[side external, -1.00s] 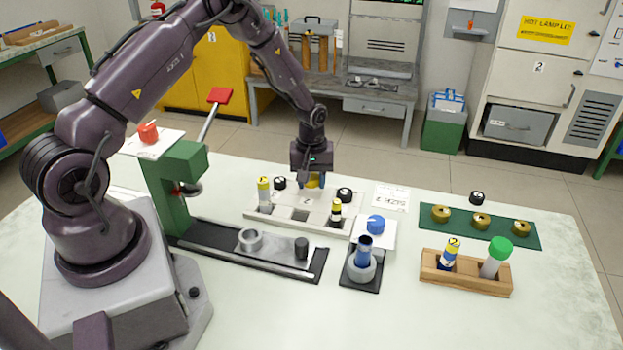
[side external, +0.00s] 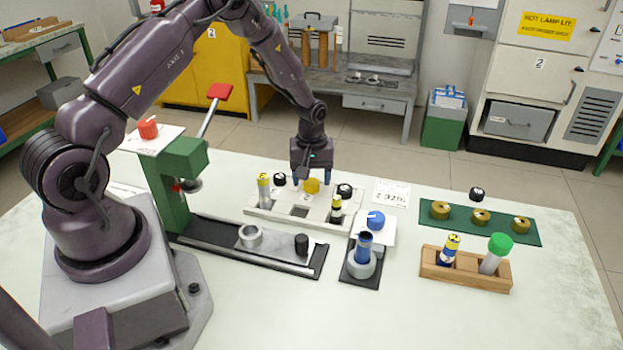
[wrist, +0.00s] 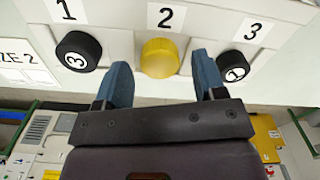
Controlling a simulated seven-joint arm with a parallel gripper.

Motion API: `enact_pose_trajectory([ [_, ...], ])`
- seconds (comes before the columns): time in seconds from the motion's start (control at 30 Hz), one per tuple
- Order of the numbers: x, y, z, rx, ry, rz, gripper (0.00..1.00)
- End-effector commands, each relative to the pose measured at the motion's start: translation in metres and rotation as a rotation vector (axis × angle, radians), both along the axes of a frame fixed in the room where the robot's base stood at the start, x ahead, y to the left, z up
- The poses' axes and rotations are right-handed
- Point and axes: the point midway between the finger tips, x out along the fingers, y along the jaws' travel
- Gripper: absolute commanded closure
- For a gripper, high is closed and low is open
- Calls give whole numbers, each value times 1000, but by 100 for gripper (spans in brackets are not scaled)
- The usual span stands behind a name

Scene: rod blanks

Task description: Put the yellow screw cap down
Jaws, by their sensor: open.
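The yellow screw cap (side external: 312,186) sits on the pale tray (side external: 268,212) at the back edge, between two black caps. In the wrist view the yellow cap (wrist: 159,58) lies beside the printed number 2. My gripper (side external: 312,178) is just above and behind the cap. In the wrist view my gripper's blue fingers (wrist: 163,68) are spread wide, with clear gaps between them and the cap. Nothing is held.
Black caps (side external: 280,182) and (side external: 344,190) flank the yellow cap closely. A blue cap (side external: 376,220) lies on a white card, and a green press (side external: 180,190) stands left.

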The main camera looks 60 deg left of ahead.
Motion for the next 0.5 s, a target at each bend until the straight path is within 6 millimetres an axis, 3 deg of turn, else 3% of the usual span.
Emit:
enact_pose_trajectory([
  [0.5,0,0,105,1,-3,0,36],
])
